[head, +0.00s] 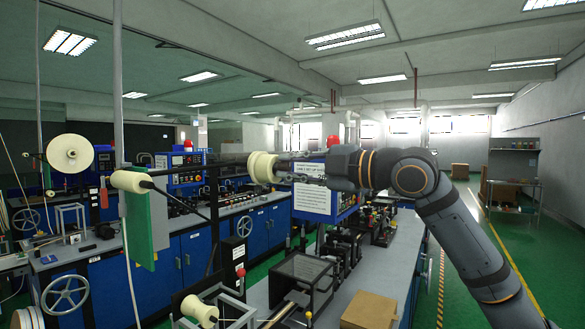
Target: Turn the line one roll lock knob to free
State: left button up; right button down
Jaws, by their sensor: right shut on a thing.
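My right gripper (287,165) reaches in from the right and is shut at the right face of a cream roll (259,168). The roll sits near the middle of the head view, on a dark spindle arm. The line one roll lock knob is hidden by the fingers at the roll's hub, so I cannot see which way it is turned. My left gripper is not in view.
A blue control box with a white card (312,200) stands just behind and below the gripper. Other cream rolls hang at left (130,181) and low front (200,308). A cardboard box (370,310) sits on the front bench. Green aisle floor is open at right.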

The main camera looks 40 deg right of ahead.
jog(key=shift+f+n, duration=0.1)
jog(key=shift+n, duration=0.6)
jog(key=c, duration=1.2)
grip_release()
